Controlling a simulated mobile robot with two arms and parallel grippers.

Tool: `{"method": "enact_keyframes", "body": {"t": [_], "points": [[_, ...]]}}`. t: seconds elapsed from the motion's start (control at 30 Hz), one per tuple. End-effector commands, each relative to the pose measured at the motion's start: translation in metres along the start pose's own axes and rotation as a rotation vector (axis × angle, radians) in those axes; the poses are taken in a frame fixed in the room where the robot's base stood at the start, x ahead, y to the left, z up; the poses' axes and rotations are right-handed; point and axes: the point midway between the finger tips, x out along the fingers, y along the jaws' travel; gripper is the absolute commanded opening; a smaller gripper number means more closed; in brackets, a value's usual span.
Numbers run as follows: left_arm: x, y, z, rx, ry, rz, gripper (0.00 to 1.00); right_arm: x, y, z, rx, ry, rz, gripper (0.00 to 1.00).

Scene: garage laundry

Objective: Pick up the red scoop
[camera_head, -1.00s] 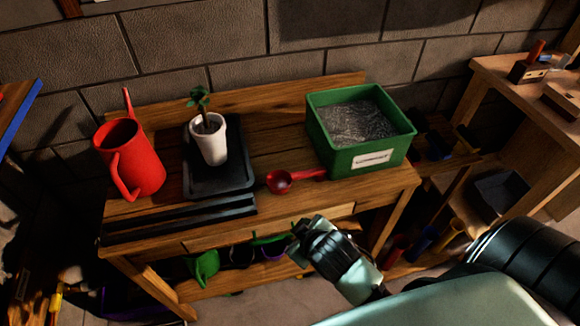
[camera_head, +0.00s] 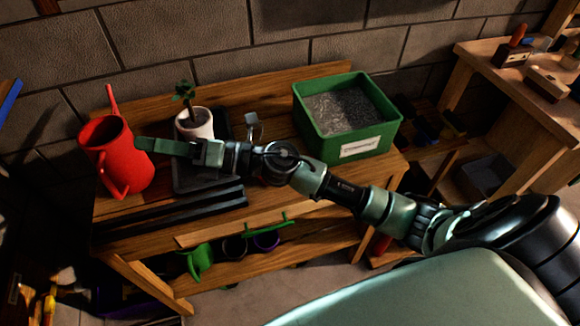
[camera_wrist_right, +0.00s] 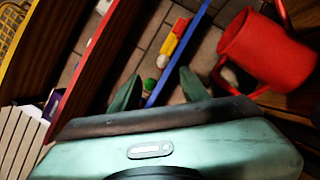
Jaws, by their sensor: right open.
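The red scoop does not show now in the head view; my right arm crosses the bench where it lay, in front of the green bin (camera_head: 345,150). My right gripper (camera_head: 150,146) reaches left across the head view, above the bench, its tip beside the red watering can (camera_head: 112,155) in the picture. In the right wrist view its two dark green fingers stand apart with nothing between them, so the gripper (camera_wrist_right: 158,88) is open and empty. The wrist view shows the watering can (camera_wrist_right: 265,48) at upper right, and no scoop. My left gripper is not in view.
A white pot (camera_head: 195,122) with a small plant stands on a black tray (camera_head: 185,178), partly behind my right gripper. The wooden bench (camera_head: 270,215) has a lower shelf with green and purple items. A second workbench (camera_head: 500,85) with tools stands at right.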

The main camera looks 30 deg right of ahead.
Motion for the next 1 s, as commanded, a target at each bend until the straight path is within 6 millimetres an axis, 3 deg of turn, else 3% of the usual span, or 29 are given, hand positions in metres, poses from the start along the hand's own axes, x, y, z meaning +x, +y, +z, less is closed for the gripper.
{"method": "enact_keyframes", "body": {"t": [0.07, 0.13, 0.23, 0.3, 0.4, 0.5, 0.6, 0.73, 1.0], "points": [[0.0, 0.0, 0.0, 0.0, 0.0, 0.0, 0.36, -0.001, -0.012, -0.027, -0.266, 0.267, 0.006, 0.45], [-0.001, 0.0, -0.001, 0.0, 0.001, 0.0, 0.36, -0.018, -0.037, -0.047, -0.472, 0.51, -0.013, 0.45], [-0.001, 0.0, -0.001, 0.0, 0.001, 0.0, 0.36, -0.067, -0.089, -0.051, -0.718, 0.869, -0.089, 0.45], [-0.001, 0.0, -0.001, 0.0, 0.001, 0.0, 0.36, -0.112, -0.125, -0.034, -0.838, 1.111, -0.172, 0.45], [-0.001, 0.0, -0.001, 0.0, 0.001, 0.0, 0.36, -0.18, -0.159, 0.006, -0.927, 1.409, -0.306, 0.45], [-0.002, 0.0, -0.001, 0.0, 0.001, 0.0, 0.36, -0.233, -0.171, 0.045, -0.94, 1.618, -0.422, 0.45], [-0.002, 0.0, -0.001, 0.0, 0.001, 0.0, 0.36, -0.264, -0.173, 0.069, -0.927, 1.734, -0.493, 0.45], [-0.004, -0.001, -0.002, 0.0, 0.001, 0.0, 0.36, -0.279, -0.176, 0.075, -0.913, 1.787, -0.523, 0.45], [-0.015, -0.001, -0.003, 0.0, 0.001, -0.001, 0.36, -0.285, -0.198, 0.056, -0.911, 1.787, -0.521, 0.45]]}}
